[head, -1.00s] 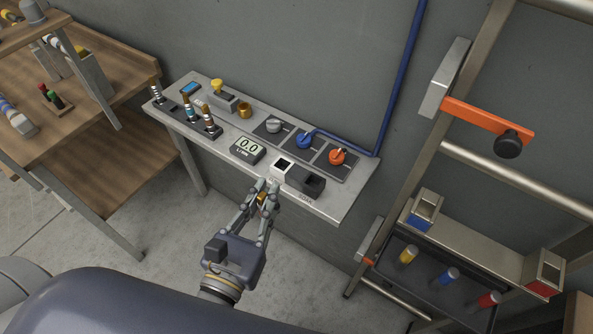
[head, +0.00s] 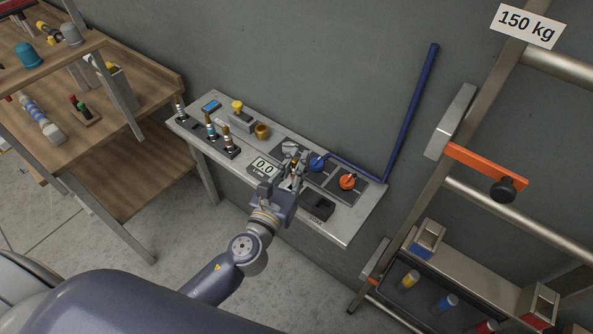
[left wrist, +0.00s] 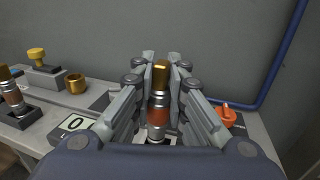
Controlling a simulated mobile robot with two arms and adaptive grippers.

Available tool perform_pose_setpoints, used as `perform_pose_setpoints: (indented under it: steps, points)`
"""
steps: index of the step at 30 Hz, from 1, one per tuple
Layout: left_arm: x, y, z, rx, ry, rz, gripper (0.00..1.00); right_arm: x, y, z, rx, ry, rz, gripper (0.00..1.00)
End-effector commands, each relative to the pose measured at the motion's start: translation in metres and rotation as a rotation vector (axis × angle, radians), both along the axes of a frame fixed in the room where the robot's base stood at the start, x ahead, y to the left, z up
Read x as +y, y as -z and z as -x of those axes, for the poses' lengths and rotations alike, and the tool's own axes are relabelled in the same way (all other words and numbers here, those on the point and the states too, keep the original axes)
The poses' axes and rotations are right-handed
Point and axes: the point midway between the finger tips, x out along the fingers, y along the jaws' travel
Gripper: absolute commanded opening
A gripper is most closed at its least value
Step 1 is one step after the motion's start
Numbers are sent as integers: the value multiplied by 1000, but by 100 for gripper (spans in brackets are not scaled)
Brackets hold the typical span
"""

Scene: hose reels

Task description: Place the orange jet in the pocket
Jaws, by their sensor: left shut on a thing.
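My left gripper (head: 294,166) is over the right half of the wall bench. It is shut on a jet with a brass tip and an orange-brown band, which stands upright between the fingers in the left wrist view (left wrist: 159,112). A dark open box (head: 318,207) stands just right of the gripper, at the bench's front edge. My right gripper is not in view.
The grey bench (head: 345,226) also carries a rack with several jets (head: 211,126), a meter reading 0.0 (head: 263,167), a brass cup (head: 262,131), a yellow-knobbed device (head: 238,112), and blue (head: 317,163) and orange (head: 348,181) knobs. A ladder-like frame (head: 453,118) stands at right.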

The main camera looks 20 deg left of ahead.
Motion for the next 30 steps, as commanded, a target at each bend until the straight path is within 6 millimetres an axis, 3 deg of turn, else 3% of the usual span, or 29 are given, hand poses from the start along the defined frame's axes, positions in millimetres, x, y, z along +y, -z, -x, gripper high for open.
perform_pose_setpoints:
  steps: [1, 4, 17, 18, 21, 30]
  points:
    - [-1, 19, 2, 8, 0, 0, 0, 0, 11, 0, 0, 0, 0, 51]
    - [-1, 32, 2, 6, 0, -2, 0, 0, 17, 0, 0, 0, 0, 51]
    - [-1, 38, 3, 5, 2, 0, 0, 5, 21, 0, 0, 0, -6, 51]
    - [-1, 38, 3, 5, 1, 0, 14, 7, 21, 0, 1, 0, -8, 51]
    - [-1, 37, 3, 5, 2, 0, 36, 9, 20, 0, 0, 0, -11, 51]
    - [-1, 37, 3, 5, 1, 0, 36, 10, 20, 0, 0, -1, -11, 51]
